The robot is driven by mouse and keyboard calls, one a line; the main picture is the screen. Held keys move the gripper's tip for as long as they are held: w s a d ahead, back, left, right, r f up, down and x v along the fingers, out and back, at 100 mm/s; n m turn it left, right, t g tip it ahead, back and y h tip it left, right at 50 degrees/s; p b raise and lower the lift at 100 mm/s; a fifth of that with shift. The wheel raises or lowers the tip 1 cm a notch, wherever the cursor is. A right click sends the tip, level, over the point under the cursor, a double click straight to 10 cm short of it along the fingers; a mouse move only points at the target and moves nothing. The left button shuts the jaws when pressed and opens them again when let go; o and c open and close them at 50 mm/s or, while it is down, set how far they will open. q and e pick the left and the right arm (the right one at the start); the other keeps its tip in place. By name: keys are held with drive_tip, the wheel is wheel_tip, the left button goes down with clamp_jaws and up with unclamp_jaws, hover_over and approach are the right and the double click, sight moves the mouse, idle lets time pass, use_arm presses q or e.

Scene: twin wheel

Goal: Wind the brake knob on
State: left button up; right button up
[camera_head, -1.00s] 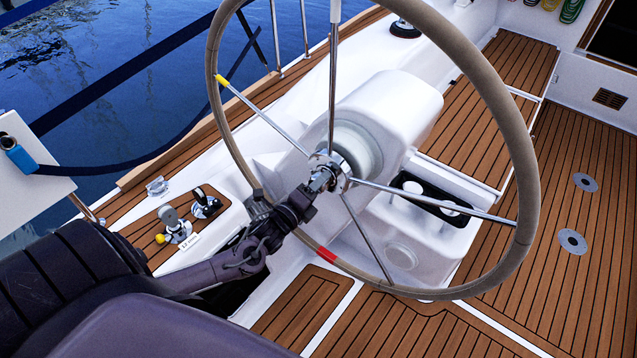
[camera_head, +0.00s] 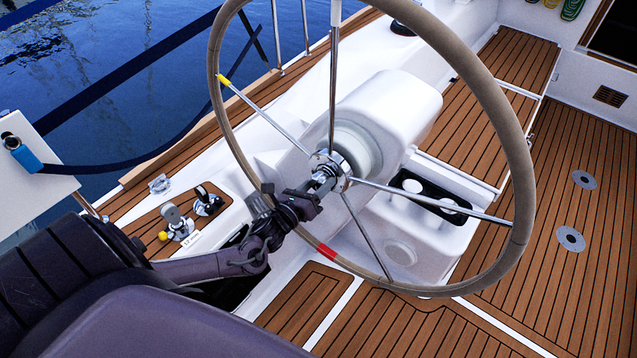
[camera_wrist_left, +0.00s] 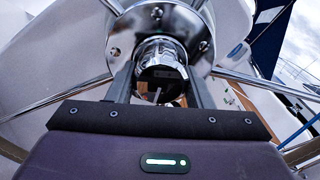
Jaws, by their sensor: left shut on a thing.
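The brake knob (camera_wrist_left: 162,58) is a chrome cylinder at the centre of the steering wheel's hub (camera_wrist_left: 115,35). My left gripper (camera_head: 322,188) reaches in from the left to the hub, and its two fingers (camera_wrist_left: 160,85) lie on either side of the knob in the left wrist view. It is shut on the knob. The steering wheel (camera_head: 527,200) has a tan rim, metal spokes, a yellow mark at the upper left and a red mark at the bottom. The fingers hide part of the knob in the head view. My right gripper is not in view.
The wheel's spokes surround the hub, and my left arm passes close to the lower left rim. A white pedestal (camera_head: 395,105) stands behind the wheel. A lever panel (camera_head: 190,215) lies to the left. Teak floor (camera_head: 570,290) is clear at the right.

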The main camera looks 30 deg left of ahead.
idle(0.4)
use_arm(q)
drive_tip(key=o, duration=1)
drive_tip(key=shift+s, duration=0.1)
drive_tip(key=s, duration=0.7)
drive_tip(key=shift+s+a, duration=0.3)
drive_tip(key=shift+f, duration=0.1)
